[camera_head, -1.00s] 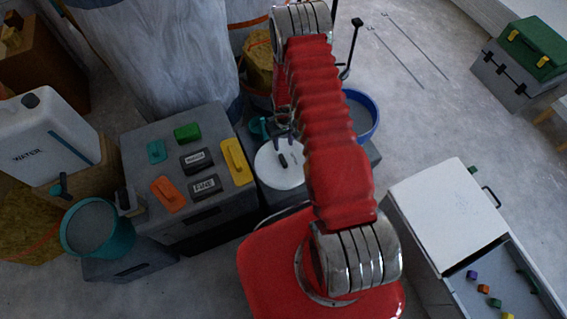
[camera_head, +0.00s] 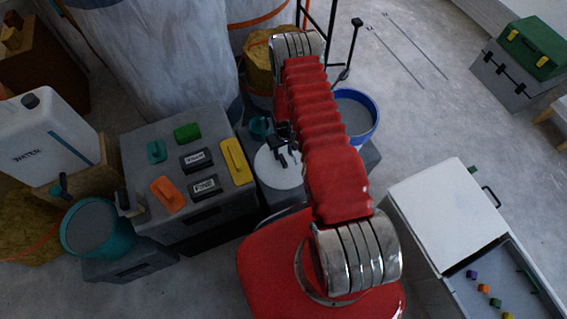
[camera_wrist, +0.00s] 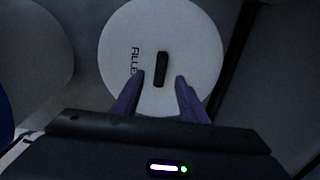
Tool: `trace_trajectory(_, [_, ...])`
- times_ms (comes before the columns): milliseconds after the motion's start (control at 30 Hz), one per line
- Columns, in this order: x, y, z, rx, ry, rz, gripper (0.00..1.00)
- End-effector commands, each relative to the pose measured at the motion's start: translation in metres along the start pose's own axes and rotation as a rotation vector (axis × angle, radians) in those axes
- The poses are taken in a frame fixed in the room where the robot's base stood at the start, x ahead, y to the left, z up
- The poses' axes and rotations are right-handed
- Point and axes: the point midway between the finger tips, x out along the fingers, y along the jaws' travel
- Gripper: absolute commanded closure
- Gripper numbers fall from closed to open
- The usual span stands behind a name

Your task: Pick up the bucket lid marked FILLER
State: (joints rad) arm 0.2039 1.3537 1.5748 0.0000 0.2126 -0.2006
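The bucket lid marked FILLER (camera_wrist: 190,45) is a round white disc with a dark bar handle at its middle. It fills the upper middle of the wrist view, and part of it shows in the head view (camera_head: 283,176), left of my red arm. My gripper (camera_wrist: 160,82) is open, with its two fingers apart on either side of the near end of the dark handle (camera_wrist: 161,68). I cannot tell how high the fingertips are above the lid. In the head view my gripper (camera_head: 283,153) is over the lid, which my arm partly hides.
Left of the lid stands a grey box (camera_head: 213,210) with several coloured blocks on top. A blue-rimmed bucket (camera_head: 359,112) stands just behind and right of my arm. A teal bucket (camera_head: 97,227) and a white WATER jug (camera_head: 42,140) are farther left. A white-topped cabinet (camera_head: 445,215) stands right.

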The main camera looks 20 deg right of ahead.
Motion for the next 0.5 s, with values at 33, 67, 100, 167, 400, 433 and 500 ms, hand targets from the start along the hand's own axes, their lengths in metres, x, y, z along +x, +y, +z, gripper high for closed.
trace_trajectory(33, [0.000, 0.000, 0.000, 0.000, 0.000, 0.000, 0.61])
trace_trajectory(67, [0.000, 0.000, 0.000, 0.000, 0.000, 0.000, 0.61])
trace_trajectory(100, [0.000, 0.000, 0.000, 0.000, 0.000, 0.000, 0.61])
trace_trajectory(167, [0.000, 0.000, 0.000, 0.000, 0.000, 0.000, 0.61])
trace_trajectory(400, [0.015, -0.001, 0.001, 0.000, -0.002, 0.000, 0.61])
trace_trajectory(433, [0.018, -0.001, 0.000, 0.000, -0.002, 0.000, 0.61])
trace_trajectory(500, [0.026, -0.001, 0.000, 0.000, -0.002, 0.000, 0.61])
